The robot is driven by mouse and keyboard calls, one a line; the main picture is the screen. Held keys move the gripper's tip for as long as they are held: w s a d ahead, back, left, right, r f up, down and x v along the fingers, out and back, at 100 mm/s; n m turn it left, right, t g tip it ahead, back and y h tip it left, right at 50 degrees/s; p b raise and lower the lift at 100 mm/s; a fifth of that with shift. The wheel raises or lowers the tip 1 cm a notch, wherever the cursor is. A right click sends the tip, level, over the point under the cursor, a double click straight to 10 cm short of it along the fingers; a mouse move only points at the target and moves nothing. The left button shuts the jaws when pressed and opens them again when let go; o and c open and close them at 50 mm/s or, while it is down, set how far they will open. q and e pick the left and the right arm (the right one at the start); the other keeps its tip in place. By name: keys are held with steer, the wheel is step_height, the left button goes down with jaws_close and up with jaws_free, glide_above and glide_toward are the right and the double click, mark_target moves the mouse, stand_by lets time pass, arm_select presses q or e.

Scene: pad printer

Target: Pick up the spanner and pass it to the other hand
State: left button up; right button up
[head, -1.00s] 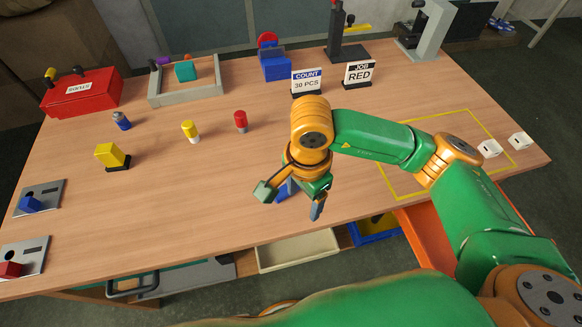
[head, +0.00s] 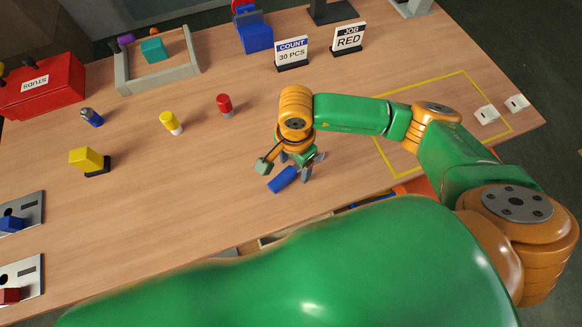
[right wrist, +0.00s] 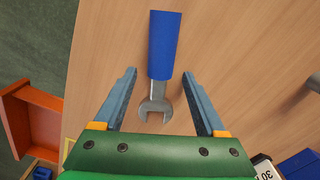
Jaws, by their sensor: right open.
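The spanner lies on the wooden table, with its blue handle (head: 283,179) showing just in front of my right gripper (head: 311,166) in the head view. In the right wrist view the blue handle (right wrist: 164,45) points away and the grey open-ended head (right wrist: 155,106) points toward the palm. My right gripper (right wrist: 159,76) is open, with one finger on each side of the spanner and a gap on both sides. In the head view the gripper hides the spanner's head. My left gripper is out of view.
COUNT (head: 292,52) and JOB (head: 348,38) signs stand behind. A yellow outline (head: 466,73) marks the table at right. The wood around the spanner is clear.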

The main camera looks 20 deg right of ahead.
steer(key=shift+r, duration=0.1)
jaws_close()
